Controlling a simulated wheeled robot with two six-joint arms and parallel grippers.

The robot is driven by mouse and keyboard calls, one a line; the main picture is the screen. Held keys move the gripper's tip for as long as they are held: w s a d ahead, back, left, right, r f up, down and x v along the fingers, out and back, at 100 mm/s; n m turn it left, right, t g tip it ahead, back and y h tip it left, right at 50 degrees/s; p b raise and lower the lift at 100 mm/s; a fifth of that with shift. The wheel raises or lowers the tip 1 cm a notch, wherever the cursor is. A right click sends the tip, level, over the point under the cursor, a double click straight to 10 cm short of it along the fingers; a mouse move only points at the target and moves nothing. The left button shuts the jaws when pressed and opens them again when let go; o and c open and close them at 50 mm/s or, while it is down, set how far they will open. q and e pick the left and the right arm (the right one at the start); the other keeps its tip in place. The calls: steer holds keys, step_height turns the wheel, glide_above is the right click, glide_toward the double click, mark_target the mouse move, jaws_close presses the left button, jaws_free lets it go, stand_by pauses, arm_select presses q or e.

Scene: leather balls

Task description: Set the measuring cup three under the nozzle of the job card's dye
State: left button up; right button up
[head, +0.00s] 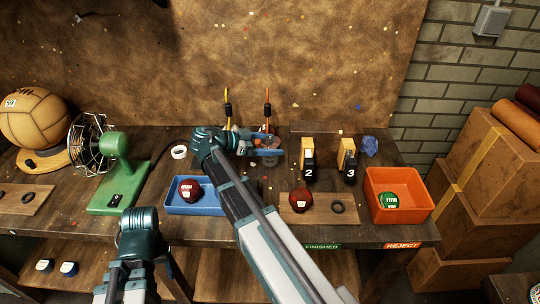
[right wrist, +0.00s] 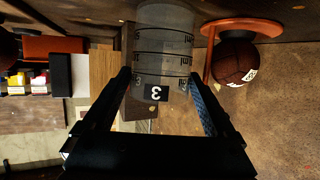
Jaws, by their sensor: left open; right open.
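Measuring cup three (right wrist: 163,60) is a clear cup with dark graduation lines and a black label "3", which appears upside down in the right wrist view. It lies between the two open fingers of my right gripper (right wrist: 163,95); I cannot tell whether they touch it. The cup is mostly hidden there. My left gripper (head: 138,222) is low at the left front, its fingers hard to make out. I cannot make out a job card.
Black plaques "2" (head: 309,172) and "3" (head: 349,173) stand right of my right gripper. A blue tray (head: 210,209) and a wooden board (head: 322,213) hold red balls. An orange reject bin (head: 398,183) holds a green ball. A caged fan (head: 92,142) stands left.

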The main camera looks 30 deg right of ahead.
steer(key=c, duration=1.3)
steer(key=shift+o, duration=0.2)
steer(key=shift+r, duration=0.15)
step_height(320, 180, up, 10)
steer(key=p, duration=1)
